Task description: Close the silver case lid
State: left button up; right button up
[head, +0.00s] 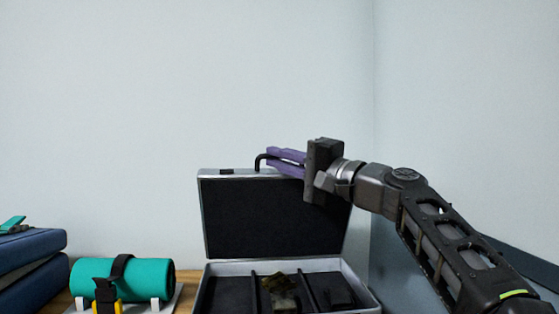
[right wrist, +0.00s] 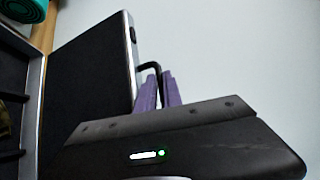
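The silver case (head: 213,268) stands open on the table, with its lid (head: 270,215) raised roughly upright and its dark inside facing me. The lid also shows in the right wrist view (right wrist: 95,75). A black handle (head: 258,160) sticks up from the lid's top edge. My left gripper is not in view.
The case base holds dark dividers and a small olive item (head: 281,290). To the left are a teal roll (head: 145,278) with a black strap on a white stand, and a stack of blue bundles (head: 35,247). Pale walls stand behind and to the right.

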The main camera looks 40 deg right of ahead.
jog(key=shift+o, duration=0.7)
jog(key=v, duration=0.7)
jog(key=shift+s+b, duration=0.3)
jog(key=shift+s, duration=0.1)
jog(key=shift+d, duration=0.1)
